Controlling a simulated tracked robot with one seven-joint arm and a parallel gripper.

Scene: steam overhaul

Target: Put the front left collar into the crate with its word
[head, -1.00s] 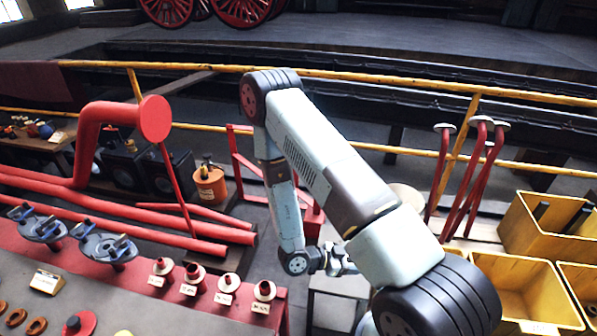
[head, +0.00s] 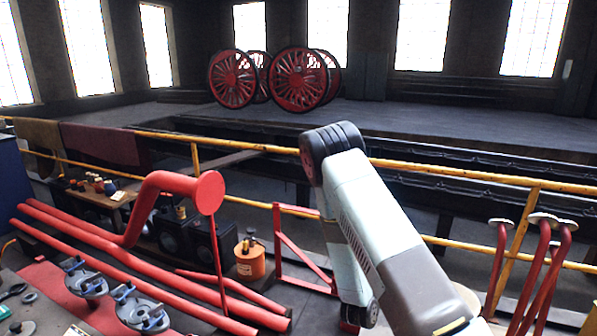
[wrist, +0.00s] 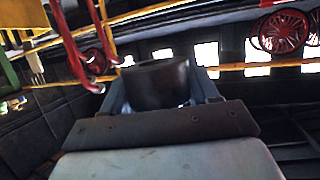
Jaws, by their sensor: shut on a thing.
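My gripper (wrist: 160,92) shows in the wrist view, its two fingers on either side of a dark, round-walled thing. This thing, a collar (wrist: 157,82) by its shape, is held between the fingers, clear of any surface. No word shows on its visible side. In the head view my arm rises at the right, and the gripper is hidden or out of frame. No crate can be made out surely; a yellow patch at the left edge of the wrist view is too unclear to name.
Red pipes (head: 130,262) and a red-topped bench with round grey fittings (head: 142,314) are at the lower left. An orange can (head: 250,258) stands beyond. Red bent levers (head: 545,265) stand at the right. A yellow railing (head: 440,176) crosses behind; large red wheels (head: 300,80) are far back.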

